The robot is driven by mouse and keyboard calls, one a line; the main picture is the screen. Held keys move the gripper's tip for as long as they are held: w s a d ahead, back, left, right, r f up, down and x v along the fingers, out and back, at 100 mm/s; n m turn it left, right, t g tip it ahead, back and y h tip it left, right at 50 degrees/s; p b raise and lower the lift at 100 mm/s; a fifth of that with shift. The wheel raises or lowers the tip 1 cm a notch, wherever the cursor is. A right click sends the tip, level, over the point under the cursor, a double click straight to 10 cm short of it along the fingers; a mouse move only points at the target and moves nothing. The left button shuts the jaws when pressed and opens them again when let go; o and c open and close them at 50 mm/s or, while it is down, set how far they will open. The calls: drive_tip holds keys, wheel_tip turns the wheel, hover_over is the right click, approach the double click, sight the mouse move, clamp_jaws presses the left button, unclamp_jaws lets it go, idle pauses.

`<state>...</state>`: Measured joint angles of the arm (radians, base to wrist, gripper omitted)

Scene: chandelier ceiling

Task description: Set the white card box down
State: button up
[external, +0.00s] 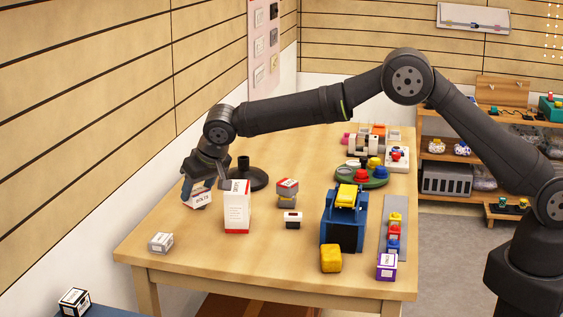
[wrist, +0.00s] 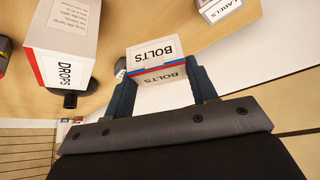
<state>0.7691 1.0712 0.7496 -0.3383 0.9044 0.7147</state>
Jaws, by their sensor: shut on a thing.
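The white card box (wrist: 152,58), printed BOLTS with a red and blue stripe, is between the two fingers of my gripper (wrist: 163,84) in the wrist view. My gripper (external: 197,186) is shut on it. In the external view the box (external: 199,199) shows partly below the fingers, tilted, at the left side of the wooden table (external: 185,275). It is close to the tabletop; I cannot tell whether it touches.
A taller white and red DROPS box (external: 237,206) stands just right of my gripper. A dark round stand (external: 252,180) is behind it. A small LABELS box (external: 160,243) lies at the front left. The table between is bare.

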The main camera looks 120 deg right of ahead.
drive_tip(key=s+a+n+t+y, duration=0.1)
drive_tip(key=s+a+n+t, duration=0.2)
drive_tip(key=a+n, duration=0.4)
drive_tip(key=shift+m, duration=0.6)
drive_tip(key=f, duration=0.6)
drive_tip(key=a+f, duration=0.1)
drive_tip(key=f, duration=0.2)
drive_tip(key=shift+f, duration=0.2)
drive_tip(key=o, duration=0.5)
drive_tip(key=shift+f, duration=0.15)
drive_tip(key=o, duration=0.5)
drive_tip(key=v, duration=1.2)
drive_tip(key=shift+w+d+r, duration=0.1)
drive_tip(key=shift+w+r, duration=0.05)
drive_tip(key=shift+r, duration=0.1)
